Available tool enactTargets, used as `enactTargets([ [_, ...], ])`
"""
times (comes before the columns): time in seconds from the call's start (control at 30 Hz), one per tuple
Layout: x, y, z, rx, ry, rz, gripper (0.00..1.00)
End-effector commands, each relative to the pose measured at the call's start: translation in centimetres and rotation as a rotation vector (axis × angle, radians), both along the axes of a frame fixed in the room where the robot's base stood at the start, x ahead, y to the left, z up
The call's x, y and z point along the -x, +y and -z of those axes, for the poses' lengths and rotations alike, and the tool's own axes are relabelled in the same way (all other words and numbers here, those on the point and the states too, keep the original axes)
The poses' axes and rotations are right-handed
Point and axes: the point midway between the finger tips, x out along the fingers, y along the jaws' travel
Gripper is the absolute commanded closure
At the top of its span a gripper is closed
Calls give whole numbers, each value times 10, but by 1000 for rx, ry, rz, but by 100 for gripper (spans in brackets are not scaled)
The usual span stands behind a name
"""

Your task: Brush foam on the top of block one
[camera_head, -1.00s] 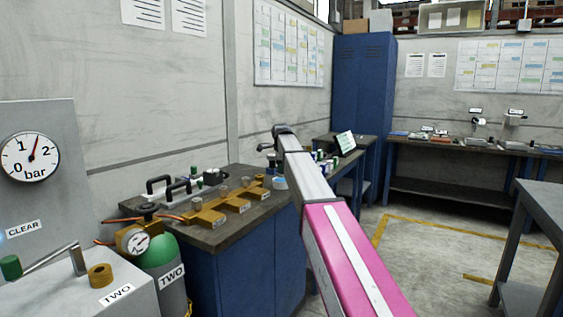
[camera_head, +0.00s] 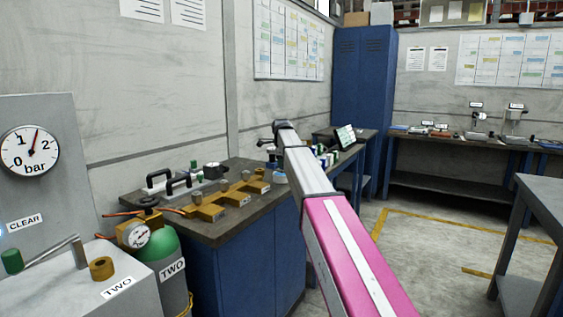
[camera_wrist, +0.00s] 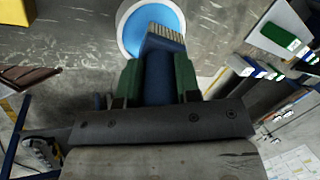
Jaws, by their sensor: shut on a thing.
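In the wrist view, my gripper (camera_wrist: 158,85) has green fingers shut on a blue-handled brush (camera_wrist: 158,72). Its pale bristles point away from me and overlap a round white pot (camera_wrist: 124,47) with a blue inside. I cannot tell whether the bristles touch the pot. In the head view, the pot (camera_head: 280,178) stands on the bench near the end of my arm, and my gripper is mostly hidden there. Brass blocks (camera_head: 207,213) stand in a row left of the pot, with small labels too small to read, so I cannot tell which is block one.
Floor to the right is open, up to another table (camera_head: 545,200).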

Motion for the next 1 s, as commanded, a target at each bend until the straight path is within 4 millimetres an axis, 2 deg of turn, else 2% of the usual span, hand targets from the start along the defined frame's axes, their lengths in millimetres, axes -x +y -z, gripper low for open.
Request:
enactTargets([
  [1.0, 0, 0, 8, 0, 0, 0, 93],
])
